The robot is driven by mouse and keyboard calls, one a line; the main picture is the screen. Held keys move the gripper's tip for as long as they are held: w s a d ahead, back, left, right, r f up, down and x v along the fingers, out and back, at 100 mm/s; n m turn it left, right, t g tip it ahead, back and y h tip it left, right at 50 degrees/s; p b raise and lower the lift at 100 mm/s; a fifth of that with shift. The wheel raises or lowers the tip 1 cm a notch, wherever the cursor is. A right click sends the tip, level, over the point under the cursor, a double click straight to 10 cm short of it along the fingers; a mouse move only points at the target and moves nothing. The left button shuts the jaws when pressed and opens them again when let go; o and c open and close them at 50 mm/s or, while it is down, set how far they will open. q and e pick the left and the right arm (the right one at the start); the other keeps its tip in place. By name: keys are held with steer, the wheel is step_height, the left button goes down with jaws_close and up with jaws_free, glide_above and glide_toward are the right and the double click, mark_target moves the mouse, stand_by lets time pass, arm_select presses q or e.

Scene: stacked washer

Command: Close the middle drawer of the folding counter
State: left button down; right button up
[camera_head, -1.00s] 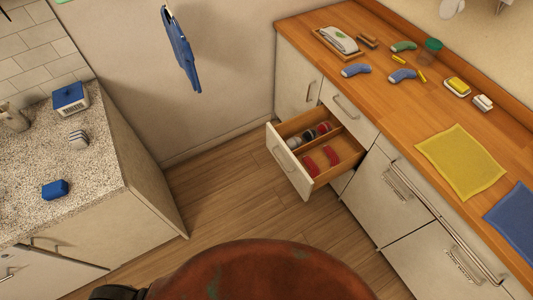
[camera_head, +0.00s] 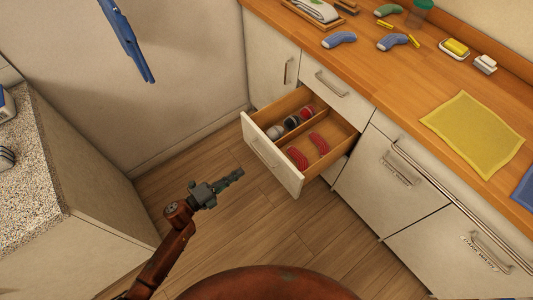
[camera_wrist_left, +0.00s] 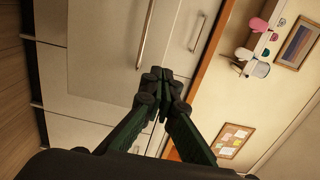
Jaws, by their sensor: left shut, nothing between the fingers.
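The middle drawer (camera_head: 272,155) of the counter stands pulled out, with its white front and bar handle facing the floor space at left. Rolled socks (camera_head: 291,122) lie in its back compartment and red socks (camera_head: 318,143) in the front one. My left gripper (camera_head: 236,174) is to the left of the drawer front, apart from it and over the floor in the head view. In the left wrist view its fingers (camera_wrist_left: 160,76) are together and empty, with white cabinet fronts and bar handles behind. My right gripper is not in view.
The wooden countertop (camera_head: 390,80) holds socks (camera_head: 339,40), a yellow cloth (camera_head: 472,133) and soap dishes. A closed drawer (camera_head: 335,88) sits above the open one. A granite-topped counter (camera_head: 40,165) stands at left. The wooden floor between is clear.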

mark_target(273, 150)
arm_select(q)
steer(key=b+x, duration=0.3)
steer(key=x, duration=0.9)
steer(key=shift+w+d, duration=0.15)
steer(key=shift+d, duration=0.1)
steer(key=shift+w+d+r+b, duration=0.1)
steer(key=shift+w+d+b, duration=0.25)
steer(key=shift+d, duration=0.15)
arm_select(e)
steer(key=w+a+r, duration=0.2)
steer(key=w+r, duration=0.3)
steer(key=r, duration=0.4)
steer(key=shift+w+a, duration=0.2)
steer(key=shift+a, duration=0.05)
